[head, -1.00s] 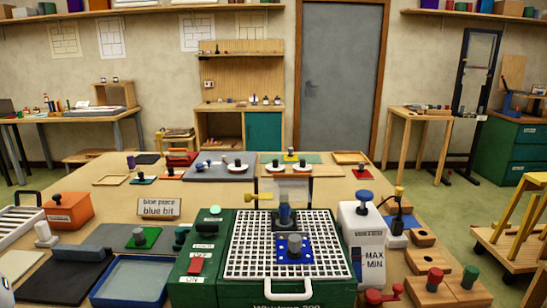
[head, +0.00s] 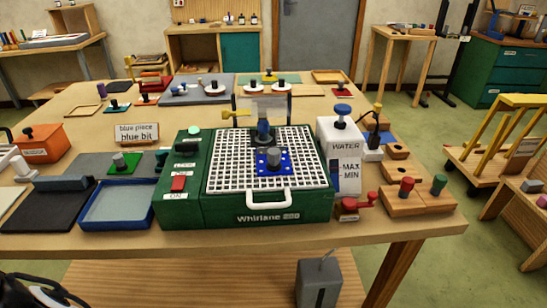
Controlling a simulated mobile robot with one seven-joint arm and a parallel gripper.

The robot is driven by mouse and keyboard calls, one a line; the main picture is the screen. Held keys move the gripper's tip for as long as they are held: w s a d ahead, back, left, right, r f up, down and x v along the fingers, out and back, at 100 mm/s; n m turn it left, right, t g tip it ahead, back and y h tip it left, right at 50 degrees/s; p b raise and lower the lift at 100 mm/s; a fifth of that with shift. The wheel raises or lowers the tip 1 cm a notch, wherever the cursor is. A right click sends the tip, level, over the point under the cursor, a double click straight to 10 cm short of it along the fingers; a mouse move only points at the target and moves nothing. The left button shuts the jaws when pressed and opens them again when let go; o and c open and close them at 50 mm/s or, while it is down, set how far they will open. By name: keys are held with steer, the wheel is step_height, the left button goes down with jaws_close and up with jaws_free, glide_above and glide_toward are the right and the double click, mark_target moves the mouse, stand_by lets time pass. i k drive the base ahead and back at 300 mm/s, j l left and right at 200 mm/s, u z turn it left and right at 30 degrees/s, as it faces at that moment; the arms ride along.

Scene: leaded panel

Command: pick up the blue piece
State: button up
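I cannot make out my gripper in the head view; only a dark part with a cable shows at the bottom left corner.
A white water container (head: 340,143) stands right of the machine, with wooden blocks with red and green knobs (head: 408,187) beyond. A blue tray (head: 118,204) and dark mat (head: 45,207) lie left. A white handle (head: 268,197) juts from the machine's front. The table's front edge is close.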

mark_target(270, 161)
steer(key=j+z, duration=0.75)
steer(key=k+j+z, duration=0.1)
steer(key=j+z, duration=0.3)
steer(key=i, duration=0.5)
